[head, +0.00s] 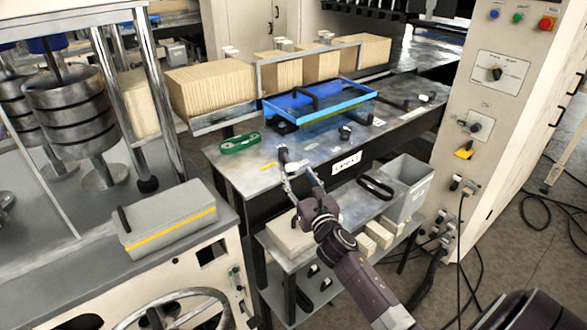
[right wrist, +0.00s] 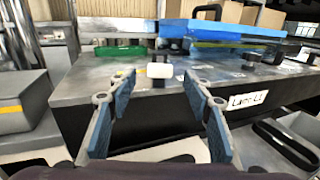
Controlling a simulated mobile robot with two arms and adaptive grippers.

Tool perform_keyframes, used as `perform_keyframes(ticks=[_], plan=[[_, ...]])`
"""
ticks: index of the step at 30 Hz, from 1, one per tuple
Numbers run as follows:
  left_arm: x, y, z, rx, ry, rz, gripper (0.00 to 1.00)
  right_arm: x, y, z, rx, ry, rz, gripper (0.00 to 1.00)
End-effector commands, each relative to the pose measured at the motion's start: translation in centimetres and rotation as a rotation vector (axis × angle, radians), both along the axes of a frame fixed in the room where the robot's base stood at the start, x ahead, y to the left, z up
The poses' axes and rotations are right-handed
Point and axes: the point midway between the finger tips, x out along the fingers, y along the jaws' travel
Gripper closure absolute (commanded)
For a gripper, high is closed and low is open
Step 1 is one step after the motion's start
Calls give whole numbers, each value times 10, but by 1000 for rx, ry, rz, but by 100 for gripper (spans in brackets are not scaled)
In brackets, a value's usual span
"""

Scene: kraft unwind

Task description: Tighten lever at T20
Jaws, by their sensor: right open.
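A small lever with a pale handle and dark base (head: 283,155) stands on the grey metal table top (head: 225,160), near its front edge. In the right wrist view the pale handle (right wrist: 160,71) shows between and beyond my fingers. No T20 marking is readable, so I cannot tell whether this is the named lever. My right gripper (head: 296,178) is open and empty, in front of the table edge, fingers pointing toward the lever; it also shows in the right wrist view (right wrist: 160,82). I see no contact with the lever. My left gripper is not in view.
A blue tray (head: 350,105) and green tool (head: 240,143) lie on the table. Another dark knob (head: 345,132) stands right of the lever. A label plate (head: 346,162) is on the front edge. A grey bin (head: 408,190) and control cabinet (head: 490,110) stand to the right.

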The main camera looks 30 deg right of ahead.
Motion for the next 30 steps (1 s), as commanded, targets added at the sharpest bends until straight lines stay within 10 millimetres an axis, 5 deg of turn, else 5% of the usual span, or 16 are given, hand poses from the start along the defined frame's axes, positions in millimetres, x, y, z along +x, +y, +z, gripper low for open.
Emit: perform_keyframes(ticks=[9, 21, 30], plan=[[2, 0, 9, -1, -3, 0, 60, 37, -10, 1, 5, -1, -1, 54], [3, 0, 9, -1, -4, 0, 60, 43, -12, 0, 4, 0, -1, 54], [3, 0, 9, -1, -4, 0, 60, 43, -12, 0, 4, 0, -1, 86]])
